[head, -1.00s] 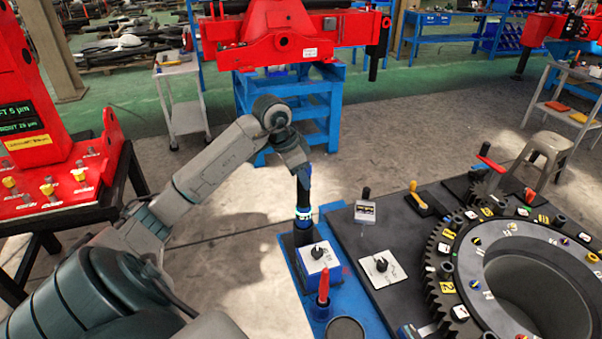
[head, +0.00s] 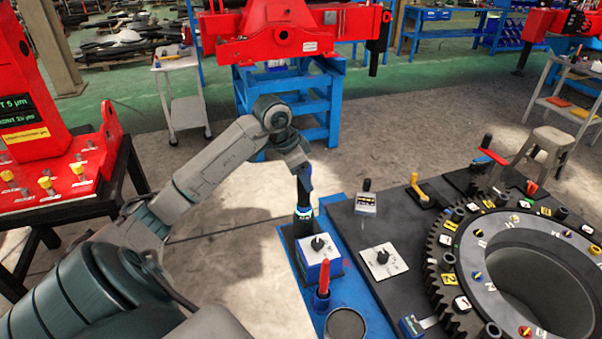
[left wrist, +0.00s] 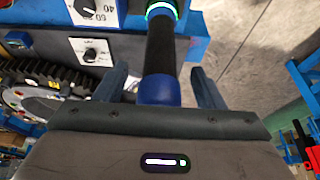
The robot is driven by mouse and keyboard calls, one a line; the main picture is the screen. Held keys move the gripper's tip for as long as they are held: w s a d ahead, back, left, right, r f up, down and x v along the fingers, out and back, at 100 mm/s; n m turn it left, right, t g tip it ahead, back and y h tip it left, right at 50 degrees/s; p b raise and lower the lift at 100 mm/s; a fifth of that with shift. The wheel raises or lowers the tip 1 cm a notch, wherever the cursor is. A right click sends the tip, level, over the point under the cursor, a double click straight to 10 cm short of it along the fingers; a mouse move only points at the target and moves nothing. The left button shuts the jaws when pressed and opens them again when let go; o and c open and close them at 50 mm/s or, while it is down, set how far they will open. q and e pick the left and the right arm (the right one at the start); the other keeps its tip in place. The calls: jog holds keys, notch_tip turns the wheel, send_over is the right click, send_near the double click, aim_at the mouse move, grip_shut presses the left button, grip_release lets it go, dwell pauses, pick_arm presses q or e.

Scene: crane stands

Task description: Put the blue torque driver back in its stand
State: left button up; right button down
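The blue torque driver shows in the head view as a dark upright shaft (head: 304,199) with a glowing ring near its lower part. Its lower end meets the dark stand (head: 289,236) at the bench's left edge; how deep it sits is hidden. My left gripper (head: 304,177) is over its top end. In the left wrist view the driver's blue rounded end (left wrist: 158,91) lies between my two fingers, with a visible gap on each side. The fingers are apart, so this gripper (left wrist: 159,84) is open around the driver. My right gripper is not in view.
Close beside the stand are a white-topped box with a knob (head: 319,250), a red-handled tool (head: 323,280) and a round cup (head: 345,325). A large toothed ring (head: 470,250) fills the bench's right. A red machine (head: 45,150) stands left; open floor lies between.

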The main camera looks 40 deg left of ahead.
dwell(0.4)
pick_arm(q)
jog(key=shift+p+v, duration=0.9)
jog(key=shift+v, duration=0.5)
jog(key=shift+p+v, duration=0.5)
jog(key=shift+v, duration=0.55)
